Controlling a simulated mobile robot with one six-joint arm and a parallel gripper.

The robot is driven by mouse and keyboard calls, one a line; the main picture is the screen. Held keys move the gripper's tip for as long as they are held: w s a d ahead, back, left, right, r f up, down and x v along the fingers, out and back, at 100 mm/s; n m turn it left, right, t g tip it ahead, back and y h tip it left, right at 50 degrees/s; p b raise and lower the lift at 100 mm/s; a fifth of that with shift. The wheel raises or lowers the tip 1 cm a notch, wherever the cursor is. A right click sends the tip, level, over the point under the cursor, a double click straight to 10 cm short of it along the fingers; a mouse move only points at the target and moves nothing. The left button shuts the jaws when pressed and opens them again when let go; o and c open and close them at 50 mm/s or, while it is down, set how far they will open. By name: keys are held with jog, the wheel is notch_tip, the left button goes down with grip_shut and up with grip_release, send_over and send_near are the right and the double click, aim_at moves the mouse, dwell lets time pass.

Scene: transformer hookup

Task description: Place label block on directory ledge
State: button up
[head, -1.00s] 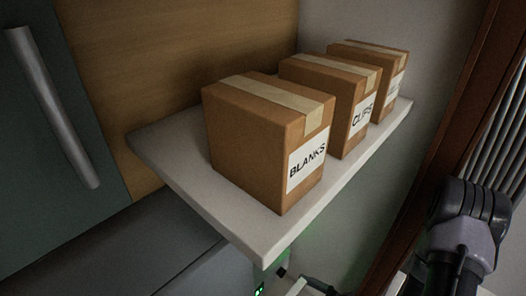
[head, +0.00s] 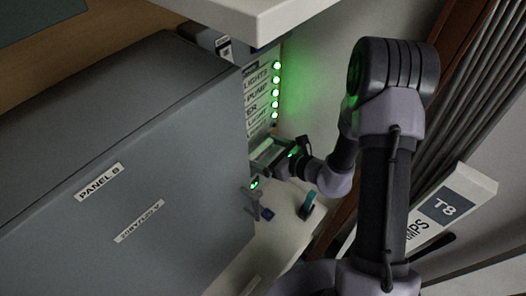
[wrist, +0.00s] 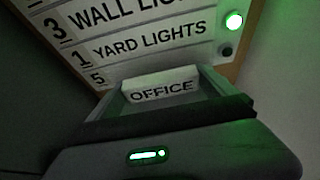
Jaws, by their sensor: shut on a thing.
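The label block (wrist: 161,88), white with the word OFFICE, is held between the jaws of my gripper (wrist: 165,97) in the wrist view. The directory (wrist: 140,36) lies just beyond, with rows reading WALL LIGHTS and YARD LIGHTS. Below them is a row numbered 5 (wrist: 98,78), mostly hidden behind the block and jaws. I cannot tell if the block touches its ledge. In the head view, my gripper (head: 272,153) is at the lower end of the directory (head: 257,98); the block is not clear there.
A large grey cabinet (head: 120,165) marked PANEL 8 stands left of the directory. A pale shelf (head: 262,18) overhangs it. A pale surface (head: 285,228) below holds small blue and green items.

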jog(key=shift+f, duration=0.15)
jog(key=o, duration=1.1)
jog(key=shift+s+d+r, duration=0.2)
jog(key=shift+r, duration=0.15)
jog(key=v, duration=1.1)
jog(key=shift+s+d, duration=0.15)
jog(key=shift+s, duration=0.1)
jog(key=shift+f, duration=0.1)
